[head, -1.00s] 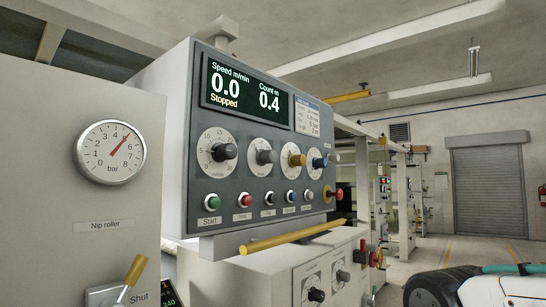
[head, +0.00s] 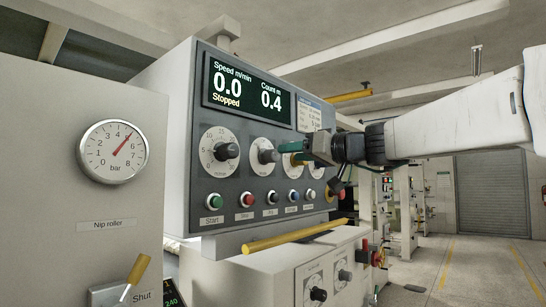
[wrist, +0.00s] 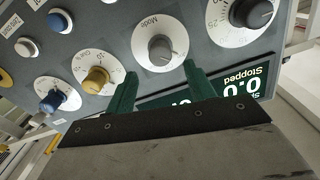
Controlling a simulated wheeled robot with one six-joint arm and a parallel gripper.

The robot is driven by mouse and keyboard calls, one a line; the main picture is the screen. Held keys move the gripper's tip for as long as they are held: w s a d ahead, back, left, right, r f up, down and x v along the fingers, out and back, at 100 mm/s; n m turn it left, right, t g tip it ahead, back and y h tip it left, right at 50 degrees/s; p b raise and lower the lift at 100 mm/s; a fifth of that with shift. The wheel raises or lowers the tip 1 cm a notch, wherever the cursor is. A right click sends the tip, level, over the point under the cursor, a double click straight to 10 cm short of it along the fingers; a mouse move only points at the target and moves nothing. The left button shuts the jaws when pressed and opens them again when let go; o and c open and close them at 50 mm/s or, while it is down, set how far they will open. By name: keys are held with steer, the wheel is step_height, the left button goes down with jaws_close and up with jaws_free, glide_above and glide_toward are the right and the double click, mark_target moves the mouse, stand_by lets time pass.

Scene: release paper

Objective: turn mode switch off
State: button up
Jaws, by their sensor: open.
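The mode switch is a grey knob on a white round dial (head: 265,157), second from the left in the panel's dial row. In the wrist view the mode knob (wrist: 161,49) is close, with "Mode" printed beside it; I cannot read its setting for sure. My gripper (wrist: 160,84) is open and empty. Its two green fingers stand apart, one on each side below the knob in that view, and do not clasp it. In the head view my gripper (head: 291,147) is in front of the panel, just right of the mode dial, hiding part of the dials there.
A larger dial (head: 221,151) is left of the mode switch. In the wrist view a yellow knob (wrist: 96,80) and a blue knob (wrist: 53,101) are close by. A row of push buttons (head: 246,199) runs below the dials. A yellow bar (head: 293,236) juts out under the panel.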

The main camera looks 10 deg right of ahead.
mark_target(276, 155)
steer(key=x, duration=0.7)
steer(key=shift+w+a, duration=0.15)
steer(key=shift+a, duration=0.05)
steer(key=c, duration=1)
